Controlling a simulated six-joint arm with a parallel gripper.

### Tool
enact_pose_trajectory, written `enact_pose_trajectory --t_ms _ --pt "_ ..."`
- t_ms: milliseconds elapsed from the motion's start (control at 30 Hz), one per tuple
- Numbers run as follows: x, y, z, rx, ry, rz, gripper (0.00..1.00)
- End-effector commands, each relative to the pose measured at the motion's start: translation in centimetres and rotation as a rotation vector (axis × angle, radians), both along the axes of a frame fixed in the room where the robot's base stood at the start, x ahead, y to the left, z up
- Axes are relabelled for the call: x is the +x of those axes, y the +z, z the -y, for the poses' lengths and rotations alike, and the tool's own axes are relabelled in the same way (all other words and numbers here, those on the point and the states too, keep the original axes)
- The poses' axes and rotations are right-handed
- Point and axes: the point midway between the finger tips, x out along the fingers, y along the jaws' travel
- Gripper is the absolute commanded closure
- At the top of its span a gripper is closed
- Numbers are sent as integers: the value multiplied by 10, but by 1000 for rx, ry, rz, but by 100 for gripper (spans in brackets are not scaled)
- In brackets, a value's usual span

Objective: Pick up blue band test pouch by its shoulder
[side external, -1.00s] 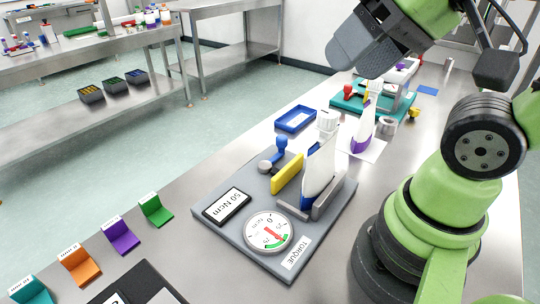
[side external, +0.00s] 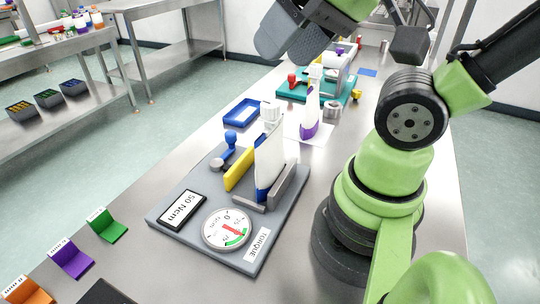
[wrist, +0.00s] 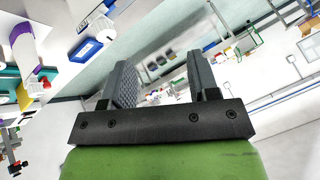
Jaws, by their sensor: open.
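The blue band test pouch (side external: 270,158) is white with a white cap and a blue band along its lower edge. It stands upright in the grey torque fixture (side external: 180,236), between a yellow plate (side external: 239,169) and a grey bracket (side external: 285,188). My gripper (side external: 285,38) is high above the bench at the top of the side view, well apart from the pouch. In the wrist view my gripper (wrist: 161,65) has its two fingers spread with nothing between them.
A purple-banded pouch (side external: 310,115) stands behind on a white sheet. Near it are a blue tray (side external: 242,112) and a teal platform (side external: 290,93). The fixture carries a dial gauge (side external: 227,229) and a blue knob (side external: 231,137). Coloured stands (side external: 107,226) line the near left bench.

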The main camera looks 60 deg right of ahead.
Motion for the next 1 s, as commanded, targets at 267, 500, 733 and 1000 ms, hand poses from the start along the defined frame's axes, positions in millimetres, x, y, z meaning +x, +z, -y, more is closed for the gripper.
enact_pose_trajectory --t_ms 267,500,733,1000 --pt "0 0 0 0 0 0 50" --pt "9 -6 0 -139 187 -96 50" --pt "38 -32 0 -502 820 -374 50" --pt "70 -69 -1 -742 1543 -662 50"
